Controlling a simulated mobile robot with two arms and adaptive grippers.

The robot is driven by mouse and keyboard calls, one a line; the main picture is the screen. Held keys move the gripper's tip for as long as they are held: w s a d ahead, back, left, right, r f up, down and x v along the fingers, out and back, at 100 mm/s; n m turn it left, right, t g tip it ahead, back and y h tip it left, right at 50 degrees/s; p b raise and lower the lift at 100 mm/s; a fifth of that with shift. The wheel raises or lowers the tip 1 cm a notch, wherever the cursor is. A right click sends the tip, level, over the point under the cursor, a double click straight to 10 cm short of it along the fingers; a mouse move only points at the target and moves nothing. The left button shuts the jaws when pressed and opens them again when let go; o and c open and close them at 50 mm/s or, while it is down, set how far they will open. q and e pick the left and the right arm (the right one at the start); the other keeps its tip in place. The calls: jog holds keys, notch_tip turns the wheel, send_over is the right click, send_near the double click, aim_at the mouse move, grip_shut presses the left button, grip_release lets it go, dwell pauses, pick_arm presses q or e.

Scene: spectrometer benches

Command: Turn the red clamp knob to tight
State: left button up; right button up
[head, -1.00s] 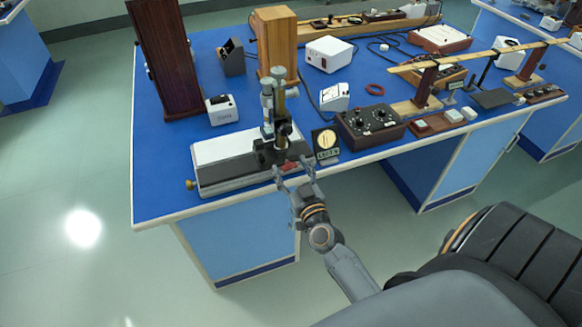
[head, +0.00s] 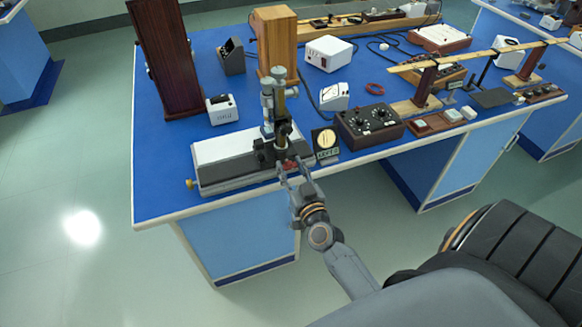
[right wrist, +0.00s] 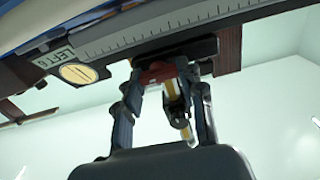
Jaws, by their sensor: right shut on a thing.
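The red clamp knob (head: 289,165) is at the front foot of the microscope (head: 275,115), low on the bench's front side. It also shows as a red part (right wrist: 160,72) in the right wrist view, under the ruled metal scale. My right gripper (head: 292,172) reaches it from the front, and its fingers (right wrist: 168,78) are shut on the knob from both sides. The fingers partly hide the knob, and I see no clear mark of its angle. My left gripper is not in view.
A small dial plate (head: 326,144) with a "LEFT" label stands close right of the knob. A black box with knobs (head: 369,127) lies farther right. The white-topped base (head: 225,150) extends left. Open floor lies in front of the bench.

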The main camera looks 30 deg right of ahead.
jog(key=o, duration=1.2)
jog(key=shift+s, duration=0.15)
jog(key=v, duration=1.1)
jog(key=shift+s+a, duration=0.2)
jog(key=shift+s, duration=0.2)
